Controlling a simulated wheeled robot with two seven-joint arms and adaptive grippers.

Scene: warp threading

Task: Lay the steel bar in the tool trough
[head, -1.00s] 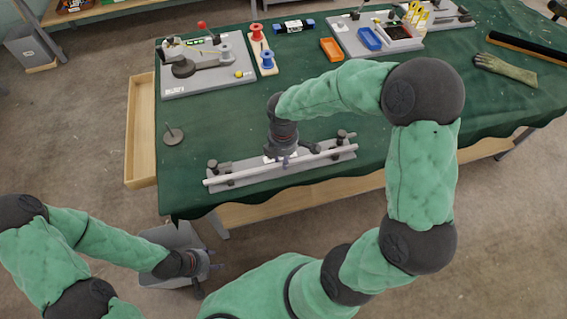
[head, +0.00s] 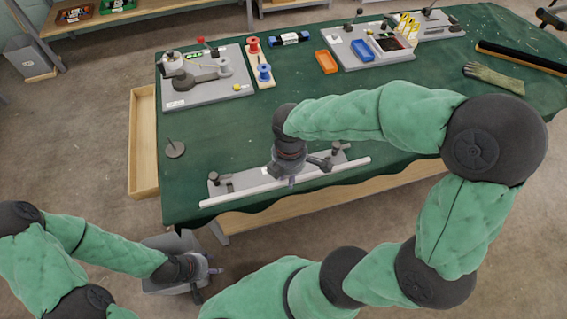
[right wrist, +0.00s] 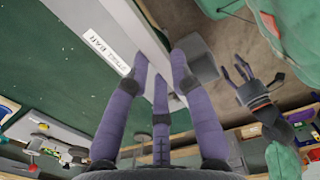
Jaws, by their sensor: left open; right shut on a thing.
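The steel bar (head: 235,194) is a long pale rod along the front edge of the green-covered table. My right gripper (head: 291,180) is shut on it near its middle. The bar shows between the fingers in the right wrist view (right wrist: 152,32). It is in front of its grey stand (head: 246,179), clear of the end posts; its exact height is hard to tell. The stand's "STEEL BAR" label (right wrist: 108,50) shows in the right wrist view. A long, empty wooden trough (head: 144,178), apparently the tool trough, runs along the table's left side. My left gripper (head: 211,271) is open and empty, low in front of the table.
A grey box (head: 165,246) is beside my left gripper, below the table. A disc with an upright pin (head: 175,149) stands near the trough. A grey fixture board (head: 212,93), spools (head: 264,72) and an orange tray (head: 326,62) are further back.

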